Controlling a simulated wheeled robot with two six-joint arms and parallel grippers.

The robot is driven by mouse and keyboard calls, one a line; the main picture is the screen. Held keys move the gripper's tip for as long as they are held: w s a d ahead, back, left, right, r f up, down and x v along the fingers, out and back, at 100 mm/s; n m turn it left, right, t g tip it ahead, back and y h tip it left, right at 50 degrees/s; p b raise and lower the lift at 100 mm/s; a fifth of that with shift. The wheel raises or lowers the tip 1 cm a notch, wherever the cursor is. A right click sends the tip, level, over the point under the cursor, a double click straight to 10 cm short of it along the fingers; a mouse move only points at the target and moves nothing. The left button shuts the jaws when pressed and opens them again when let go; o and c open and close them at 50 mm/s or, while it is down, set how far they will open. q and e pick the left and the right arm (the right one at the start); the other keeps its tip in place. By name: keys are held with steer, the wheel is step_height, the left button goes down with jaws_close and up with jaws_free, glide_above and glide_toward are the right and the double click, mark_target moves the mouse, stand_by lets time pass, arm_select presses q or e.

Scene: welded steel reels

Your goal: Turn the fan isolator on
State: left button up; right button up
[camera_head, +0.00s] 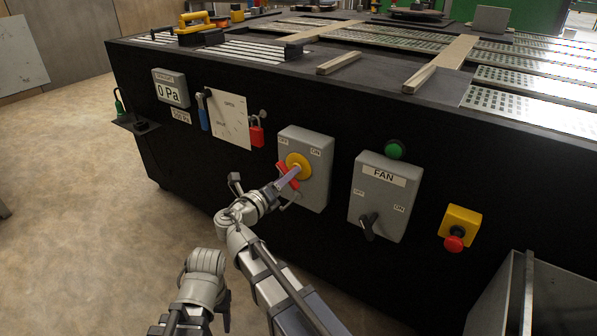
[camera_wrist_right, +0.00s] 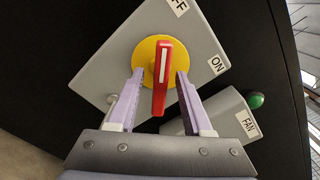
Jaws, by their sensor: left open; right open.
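A grey isolator box (camera_head: 318,185) with OFF and ON labels carries a yellow disc (camera_head: 298,165) and a red handle (camera_head: 288,176). The handle's white-marked end points toward OFF. My right gripper (camera_head: 283,184) is at this handle. In the right wrist view its lavender fingers (camera_wrist_right: 153,100) are open, one on each side of the red handle (camera_wrist_right: 161,78). I cannot tell whether they touch it. To the right is a grey box labelled FAN (camera_head: 384,190) with a black lever (camera_head: 368,227). My left gripper (camera_head: 226,305) is low, away from the panel, its fingers hard to make out.
A green lamp (camera_head: 394,149) sits above the FAN box. A red emergency button (camera_head: 454,243) on a yellow housing is further right. Floor lies open at left.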

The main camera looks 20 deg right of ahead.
steer(key=shift+w+d, duration=0.15)
jaws_close()
stand_by(0.4)
